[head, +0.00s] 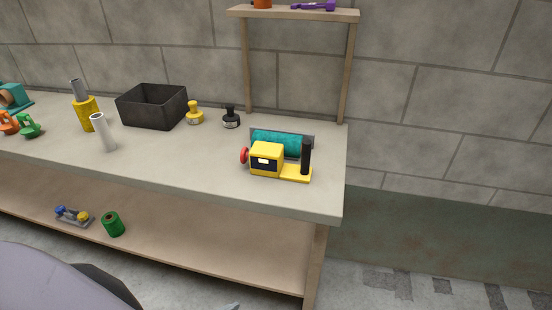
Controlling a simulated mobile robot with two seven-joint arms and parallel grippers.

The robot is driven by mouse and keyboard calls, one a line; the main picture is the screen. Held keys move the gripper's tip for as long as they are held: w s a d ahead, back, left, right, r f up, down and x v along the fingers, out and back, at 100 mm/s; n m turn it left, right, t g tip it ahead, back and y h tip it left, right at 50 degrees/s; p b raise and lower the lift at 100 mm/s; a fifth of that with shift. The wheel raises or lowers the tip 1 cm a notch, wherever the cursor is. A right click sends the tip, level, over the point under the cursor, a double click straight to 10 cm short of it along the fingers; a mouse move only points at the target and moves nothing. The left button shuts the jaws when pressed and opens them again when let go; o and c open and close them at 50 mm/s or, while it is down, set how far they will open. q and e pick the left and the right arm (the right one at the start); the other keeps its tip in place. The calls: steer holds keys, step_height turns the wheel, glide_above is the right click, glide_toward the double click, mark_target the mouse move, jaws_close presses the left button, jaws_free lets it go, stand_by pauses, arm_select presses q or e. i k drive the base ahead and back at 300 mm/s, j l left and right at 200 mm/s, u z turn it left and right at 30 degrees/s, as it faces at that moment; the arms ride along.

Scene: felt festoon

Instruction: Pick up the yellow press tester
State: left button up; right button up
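A small yellow knob-topped piece (195,114), which I take to be the yellow press tester, stands upright on the workbench (200,160), just right of a dark open box. A black piece of like shape (231,118) stands to its right. A larger yellow machine (267,160) with a red knob and a black upright cylinder is near the bench's right end; its name is not certain from the picture. Neither of my grippers is in view. A large pale rounded part, probably mine, fills the bottom left corner.
The dark box (152,107) stands at the back. A yellow bottle-like item (86,112) and white tube (103,133) stand left. A teal roll (281,143) lies behind the yellow machine. A post-held shelf (290,14) rises behind. The front middle bench top is clear.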

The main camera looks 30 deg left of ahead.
mark_target(264, 159)
steer(key=j, duration=2)
